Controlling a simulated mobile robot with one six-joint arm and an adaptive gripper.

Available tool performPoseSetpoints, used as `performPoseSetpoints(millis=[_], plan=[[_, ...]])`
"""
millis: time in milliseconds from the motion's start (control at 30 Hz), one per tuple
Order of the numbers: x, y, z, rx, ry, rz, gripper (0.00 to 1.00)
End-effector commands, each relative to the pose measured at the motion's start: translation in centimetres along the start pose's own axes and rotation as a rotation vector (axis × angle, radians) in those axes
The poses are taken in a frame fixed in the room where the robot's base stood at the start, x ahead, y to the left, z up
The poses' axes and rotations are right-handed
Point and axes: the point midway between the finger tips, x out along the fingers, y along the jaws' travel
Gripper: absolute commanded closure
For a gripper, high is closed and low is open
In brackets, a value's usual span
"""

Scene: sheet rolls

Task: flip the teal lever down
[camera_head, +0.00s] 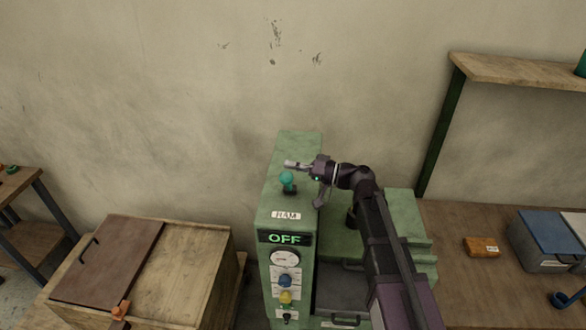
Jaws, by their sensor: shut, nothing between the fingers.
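The teal lever (287,179) has a round teal knob and stands up from the top of a green machine cabinet (278,148). A "RAM" label (286,215) is on the cabinet below the lever, and a display (285,238) on its front reads "OFF". My gripper (290,164) is shut and empty. Its fingertips are just above and behind the knob in the picture, pointing left. I cannot tell whether they touch the lever.
The cabinet front carries a gauge (285,259) and blue and yellow buttons. A wooden crate with a brown lid (110,262) stands at left. At right, a workbench (450,226) holds an orange-brown block (481,247) and a blue-lidded box (545,240). A shelf (520,72) hangs above.

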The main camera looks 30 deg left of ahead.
Motion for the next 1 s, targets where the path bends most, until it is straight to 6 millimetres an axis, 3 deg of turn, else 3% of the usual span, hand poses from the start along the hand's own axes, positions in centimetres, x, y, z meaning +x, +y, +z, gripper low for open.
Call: performPoseSetpoints(millis=[100,500,700,1000], plan=[[0.4,-0.3,-1.5,0.000,0.001,0.001,1.00],[-6.0,-0.1,-1.0,0.000,0.001,0.002,1.00],[-8.3,0.0,-1.0,0.000,0.001,0.002,1.00],[-9.5,-0.1,-1.0,0.000,0.000,0.001,1.00]])
